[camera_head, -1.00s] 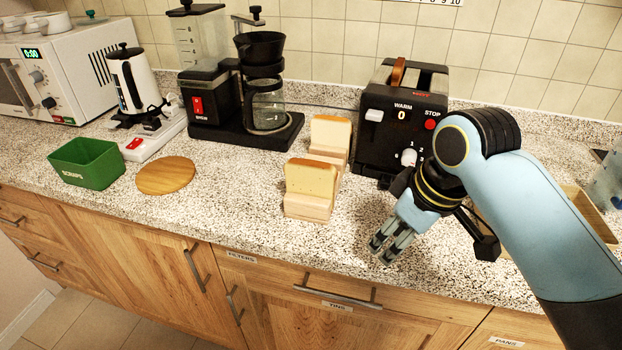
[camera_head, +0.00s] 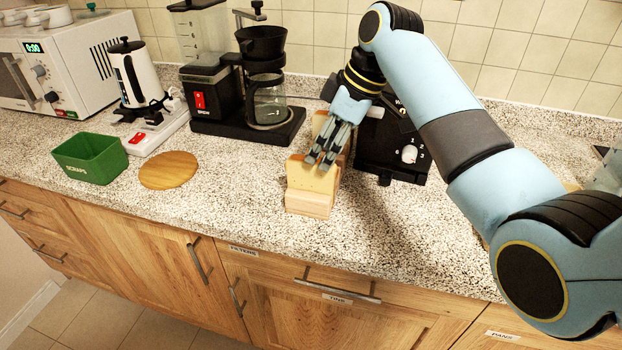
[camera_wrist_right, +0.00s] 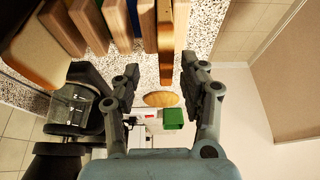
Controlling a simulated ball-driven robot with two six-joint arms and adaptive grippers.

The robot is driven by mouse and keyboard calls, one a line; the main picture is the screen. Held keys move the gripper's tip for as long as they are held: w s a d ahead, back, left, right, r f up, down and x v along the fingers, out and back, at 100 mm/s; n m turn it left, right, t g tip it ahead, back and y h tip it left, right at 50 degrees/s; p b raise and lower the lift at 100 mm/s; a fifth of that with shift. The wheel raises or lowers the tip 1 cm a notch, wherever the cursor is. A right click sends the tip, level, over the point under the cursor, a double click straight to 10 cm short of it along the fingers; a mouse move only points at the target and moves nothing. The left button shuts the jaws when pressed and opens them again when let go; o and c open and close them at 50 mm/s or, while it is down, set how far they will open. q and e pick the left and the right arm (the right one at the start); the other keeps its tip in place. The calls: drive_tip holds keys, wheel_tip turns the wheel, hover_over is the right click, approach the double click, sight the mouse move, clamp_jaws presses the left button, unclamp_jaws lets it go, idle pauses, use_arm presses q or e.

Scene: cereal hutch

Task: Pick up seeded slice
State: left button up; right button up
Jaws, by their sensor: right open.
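Two bread slices stand upright in a pale wooden rack (camera_head: 309,204). The front slice (camera_head: 303,172) is partly covered by my fingers. The rear slice (camera_head: 319,121) is mostly hidden behind my gripper. Seeds are too small to make out, so I cannot tell which is the seeded slice. My right gripper (camera_head: 321,163) is over the rack, its fingers pointing down at the front slice. In the right wrist view the gripper (camera_wrist_right: 163,78) is open and empty, with one slice edge-on (camera_wrist_right: 165,35) just beyond the gap between the fingertips. My left gripper is not in view.
A black toaster (camera_head: 410,157) stands close right of the rack, partly behind my arm. A coffee maker (camera_head: 267,80) is behind left. A round wooden board (camera_head: 168,170) and a green scraps bin (camera_head: 90,158) lie left. Counter in front of the rack is clear.

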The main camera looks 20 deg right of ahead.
sight(301, 174)
drive_tip(key=f, duration=0.1)
drive_tip(key=a+f, duration=0.2)
drive_tip(key=shift+w+a+f+p, duration=0.15)
drive_tip(key=shift+w+p, duration=0.1)
drive_tip(key=shift+p, duration=0.15)
drive_tip(key=shift+w+a+f, duration=0.1)
drive_tip(key=shift+w+f, duration=0.05)
drive_tip(key=shift+f, duration=0.2)
drive_tip(key=c, duration=0.9)
